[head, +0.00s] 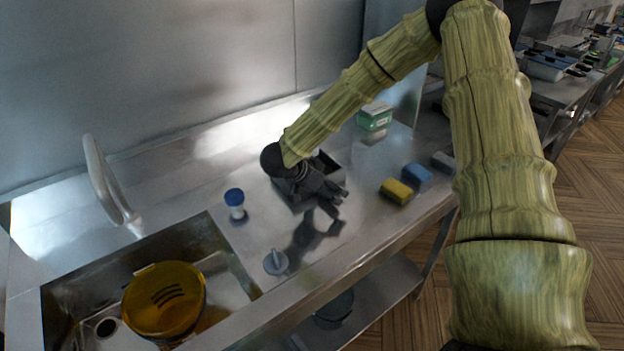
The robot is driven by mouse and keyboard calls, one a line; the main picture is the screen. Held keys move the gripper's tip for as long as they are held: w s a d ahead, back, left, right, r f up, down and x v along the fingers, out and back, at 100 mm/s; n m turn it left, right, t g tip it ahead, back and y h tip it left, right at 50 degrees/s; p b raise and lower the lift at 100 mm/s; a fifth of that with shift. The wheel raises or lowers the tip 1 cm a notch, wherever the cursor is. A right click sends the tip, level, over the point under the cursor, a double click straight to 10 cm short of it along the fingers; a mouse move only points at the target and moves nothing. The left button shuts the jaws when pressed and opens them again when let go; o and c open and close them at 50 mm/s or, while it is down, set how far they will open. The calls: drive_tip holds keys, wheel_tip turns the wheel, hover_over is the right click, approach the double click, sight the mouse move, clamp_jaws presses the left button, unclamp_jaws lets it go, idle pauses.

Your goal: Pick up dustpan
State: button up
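A sink (222,262) with an amber round lid or pan (165,298) is at left, by a faucet (105,185). A blue-capped jar (235,203), grey knobbed item (276,262), yellow sponge (397,191), blue sponge (417,176) and green-white box (374,116) stand around.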

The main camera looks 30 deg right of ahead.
drive_tip(key=shift+s+r, duration=0.15)
drive_tip(key=shift+c, duration=0.2)
drive_tip(key=c, duration=1)
drive_tip(key=shift+o, duration=0.2)
